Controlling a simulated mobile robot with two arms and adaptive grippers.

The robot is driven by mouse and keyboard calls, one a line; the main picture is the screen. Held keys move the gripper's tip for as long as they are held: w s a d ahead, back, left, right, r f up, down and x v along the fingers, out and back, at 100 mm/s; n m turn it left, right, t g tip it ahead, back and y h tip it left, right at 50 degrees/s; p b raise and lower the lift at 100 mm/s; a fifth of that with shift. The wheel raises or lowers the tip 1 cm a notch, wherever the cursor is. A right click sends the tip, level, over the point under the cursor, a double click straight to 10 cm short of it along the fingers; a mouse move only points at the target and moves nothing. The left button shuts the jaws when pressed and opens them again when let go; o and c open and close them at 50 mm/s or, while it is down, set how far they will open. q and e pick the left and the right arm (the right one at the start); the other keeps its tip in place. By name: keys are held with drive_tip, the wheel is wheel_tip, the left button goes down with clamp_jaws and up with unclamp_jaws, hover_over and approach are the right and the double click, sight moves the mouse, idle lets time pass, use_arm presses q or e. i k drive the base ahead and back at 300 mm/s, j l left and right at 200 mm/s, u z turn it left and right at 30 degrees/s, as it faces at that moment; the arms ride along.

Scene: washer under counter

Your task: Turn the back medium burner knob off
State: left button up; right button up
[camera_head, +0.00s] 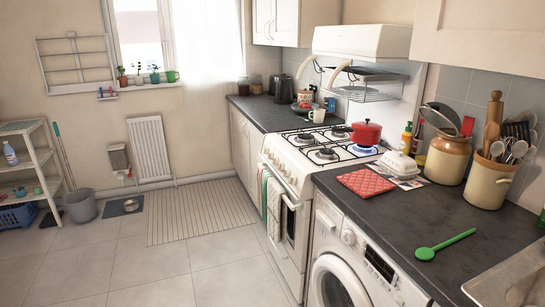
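The white stove (293,215) stands against the right wall, between two stretches of dark counter. Its knobs (279,169) are small pale shapes along the upper front edge; their settings are too small to read. A blue flame (367,150) burns at the back of the hob on the side nearer me. A red lidded pot (366,132) sits at the back of the hob, right above the flame in the picture. The other burners show no flame. Neither of my grippers is in view.
A white washing machine (345,245) stands under the near counter (400,220). A green spoon (445,245), red pot holder (366,182) and utensil crocks (488,182) lie or stand on it. Towels (272,200) hang on the oven front. The tiled floor (150,270) before the stove is free.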

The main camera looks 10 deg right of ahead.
sight(293, 179)
drive_tip(key=i+j+z, duration=0.2)
drive_tip(key=i+z, duration=0.15)
drive_tip(key=i+j+z, duration=0.75)
drive_tip(key=j, duration=0.25)
drive_tip(key=i+j+z, duration=0.1)
drive_tip(key=j, duration=0.3)
drive_tip(key=i+j, duration=0.2)
drive_tip(key=j, duration=0.15)
drive_tip(key=i+j+z, duration=0.15)
drive_tip(key=j, duration=0.25)
drive_tip(key=i+j+z, duration=0.1)
drive_tip(key=j, duration=0.3)
